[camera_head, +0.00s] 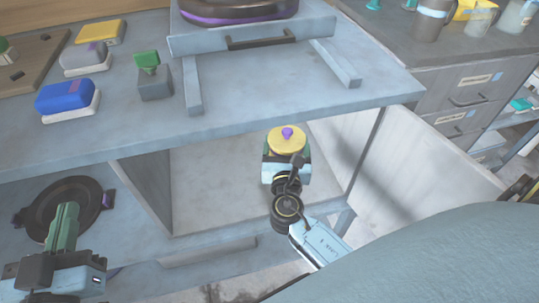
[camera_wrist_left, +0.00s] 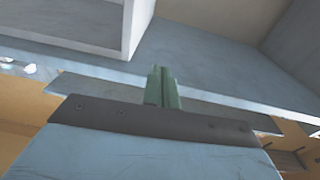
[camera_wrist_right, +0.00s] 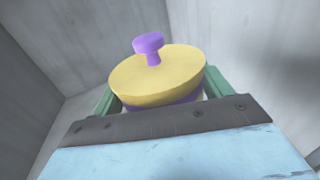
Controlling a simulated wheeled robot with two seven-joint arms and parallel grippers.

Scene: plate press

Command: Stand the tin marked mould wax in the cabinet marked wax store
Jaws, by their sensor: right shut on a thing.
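The tin (camera_head: 287,142) has a yellow lid with a purple knob. My right gripper (camera_head: 286,160) is shut on it and holds it inside the open cabinet (camera_head: 215,185) below the worktop. In the right wrist view the tin (camera_wrist_right: 158,78) sits between the green fingers, with purple showing below the lid and grey walls around. Its label is not readable, and I cannot tell whether its base touches the cabinet floor. My left gripper (camera_head: 63,228) is at the lower left, empty, its green fingers close together. They also show in the left wrist view (camera_wrist_left: 162,88).
The cabinet's door (camera_head: 405,165) stands open on the right. A dark round plate (camera_head: 68,208) lies on the lower shelf at left. The worktop (camera_head: 130,125) above holds several coloured blocks and a press (camera_head: 250,35). Drawers (camera_head: 465,100) stand at the right.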

